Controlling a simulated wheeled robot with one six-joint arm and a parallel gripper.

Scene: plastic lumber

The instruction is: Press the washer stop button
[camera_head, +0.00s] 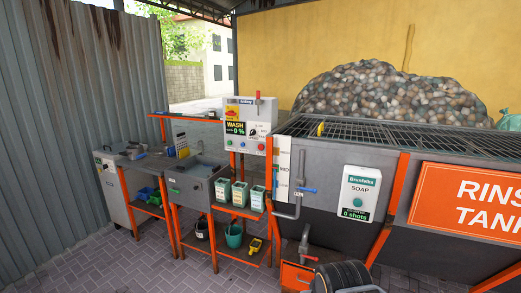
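The washer control box (249,108) is a light panel mounted at the left end of the large tank, near the middle of the view. Its black display (235,129) reads "WASH 0 %". A row of small buttons runs along its lower edge. A red button (262,146) sits at the right of that row, and more small coloured buttons are to its left. Their labels are too small to read. A red upright piece (257,97) stands at the box's top. My gripper is not in view.
The rinse tank (328,160) with a grated top fills the right side. A soap dispenser (357,193) is on its front. A sink (197,185) and orange-framed shelves stand left. A dark coiled reel (343,276) is at the bottom. Brick floor (130,263) is clear at lower left.

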